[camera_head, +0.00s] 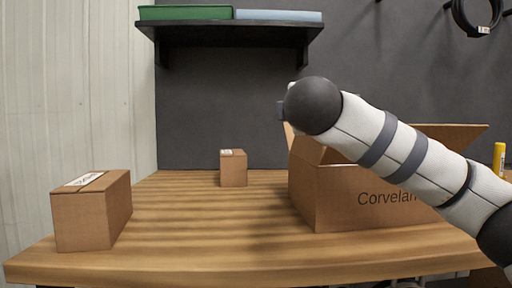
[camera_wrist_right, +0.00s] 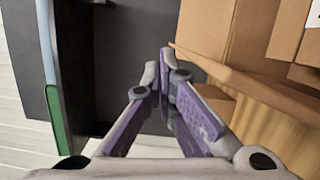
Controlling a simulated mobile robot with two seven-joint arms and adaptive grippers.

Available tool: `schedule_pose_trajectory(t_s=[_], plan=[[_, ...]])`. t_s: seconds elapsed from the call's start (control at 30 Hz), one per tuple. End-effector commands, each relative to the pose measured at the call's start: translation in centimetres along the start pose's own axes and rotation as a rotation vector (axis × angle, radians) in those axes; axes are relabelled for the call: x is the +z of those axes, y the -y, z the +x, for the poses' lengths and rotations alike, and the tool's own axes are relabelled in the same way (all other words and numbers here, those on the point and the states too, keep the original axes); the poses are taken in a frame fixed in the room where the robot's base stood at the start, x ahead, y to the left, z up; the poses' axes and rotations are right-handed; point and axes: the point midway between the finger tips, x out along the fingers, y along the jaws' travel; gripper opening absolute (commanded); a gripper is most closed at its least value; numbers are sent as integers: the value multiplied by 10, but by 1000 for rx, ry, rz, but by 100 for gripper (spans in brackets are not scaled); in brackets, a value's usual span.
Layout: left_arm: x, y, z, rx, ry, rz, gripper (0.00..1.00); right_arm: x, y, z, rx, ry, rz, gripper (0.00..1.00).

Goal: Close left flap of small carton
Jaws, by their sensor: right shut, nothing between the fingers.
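An open brown carton (camera_head: 335,195) with "Corvelan" lettering stands at the right of the table. Its left flap (camera_head: 290,136) stands up, partly hidden by my right arm, and its right flap (camera_head: 455,135) leans outward. My right arm crosses in front of the carton's top, and its round dark joint hides most of the gripper. In the right wrist view my right gripper (camera_wrist_right: 166,58) is shut and empty, its fingertips beside brown cardboard (camera_wrist_right: 222,35). Whether they touch it I cannot tell. My left gripper is not in view.
Two closed cartons stand on the wooden table (camera_head: 200,215): one at the front left (camera_head: 90,215), a smaller one (camera_head: 233,170) farther back. A dark shelf (camera_head: 230,32) with green and blue items hangs above. A yellow object (camera_head: 499,158) stands far right. The table's middle is clear.

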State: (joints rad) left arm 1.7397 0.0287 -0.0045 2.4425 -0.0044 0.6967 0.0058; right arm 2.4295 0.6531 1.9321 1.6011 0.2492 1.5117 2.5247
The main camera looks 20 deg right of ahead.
Motion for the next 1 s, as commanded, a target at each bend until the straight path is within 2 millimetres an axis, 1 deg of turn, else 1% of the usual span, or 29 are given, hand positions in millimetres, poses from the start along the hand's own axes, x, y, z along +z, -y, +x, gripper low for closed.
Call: schedule_pose_trajectory(t_s=[0.1, 0.37, 0.83, 1.0], plan=[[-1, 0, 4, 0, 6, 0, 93, 4, 2, 2, 0, 0, -1, 0], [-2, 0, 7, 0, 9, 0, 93, 9, 2, 2, 1, -1, -3, 0], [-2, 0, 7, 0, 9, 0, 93, 10, 1, 2, 1, -1, -4, 0], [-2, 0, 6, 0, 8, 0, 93, 9, -2, 4, 2, 0, -3, 0]])
